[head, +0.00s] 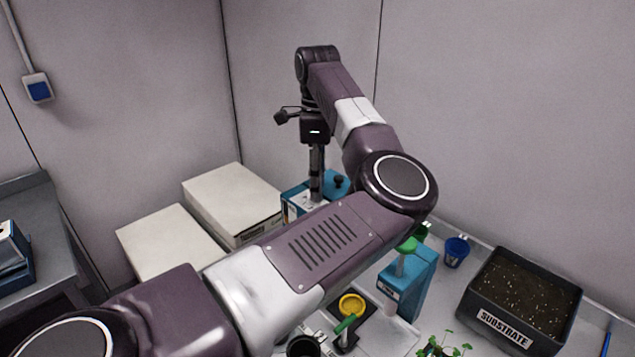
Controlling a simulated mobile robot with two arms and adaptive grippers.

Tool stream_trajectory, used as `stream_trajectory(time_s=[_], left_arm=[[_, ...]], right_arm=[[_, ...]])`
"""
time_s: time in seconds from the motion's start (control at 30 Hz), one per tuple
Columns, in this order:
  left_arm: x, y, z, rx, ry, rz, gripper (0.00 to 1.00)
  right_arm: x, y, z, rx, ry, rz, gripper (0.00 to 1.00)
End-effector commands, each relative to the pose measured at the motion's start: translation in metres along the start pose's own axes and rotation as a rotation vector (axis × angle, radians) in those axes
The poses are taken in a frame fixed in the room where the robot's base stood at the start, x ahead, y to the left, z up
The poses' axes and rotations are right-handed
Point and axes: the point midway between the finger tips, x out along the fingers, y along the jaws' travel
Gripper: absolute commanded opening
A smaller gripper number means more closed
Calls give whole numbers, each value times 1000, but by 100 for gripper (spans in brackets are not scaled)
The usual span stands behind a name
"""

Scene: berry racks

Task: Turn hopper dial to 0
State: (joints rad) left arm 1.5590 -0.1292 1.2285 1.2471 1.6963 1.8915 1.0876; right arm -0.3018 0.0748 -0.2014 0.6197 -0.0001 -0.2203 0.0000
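A blue box-shaped device (293,207) with a pale front panel stands at the back of the bench, partly hidden by my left arm. A black knob (339,182) sits on its top. No dial numbers or pointer can be read. My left gripper (317,192) points straight down at this device, its tips at or just above its top, left of the black knob. The fingers show as one narrow dark column, so I cannot tell whether they are open or touching the device. My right gripper is out of view.
Two pale boxes (172,245) lie to the left. Another blue device (409,290) with a green top part, a blue cup (456,251) and a black substrate tray (480,307) stand to the right. A yellow-rimmed round item (351,306) and seedlings (441,348) are in front.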

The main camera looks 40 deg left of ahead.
Motion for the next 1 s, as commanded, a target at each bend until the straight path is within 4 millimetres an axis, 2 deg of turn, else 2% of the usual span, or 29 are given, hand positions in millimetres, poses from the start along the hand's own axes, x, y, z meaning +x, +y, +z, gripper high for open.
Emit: stream_trajectory(time_s=[0.2,0.43,0.77,1.0], left_arm=[[14,0,0,0,-1,-1,37],[15,0,0,0,-2,-2,37],[15,0,1,0,-2,-2,0],[15,0,1,11,-2,-3,0]], right_arm=[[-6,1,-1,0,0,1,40],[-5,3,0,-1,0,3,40],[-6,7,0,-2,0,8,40],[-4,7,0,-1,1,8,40]])
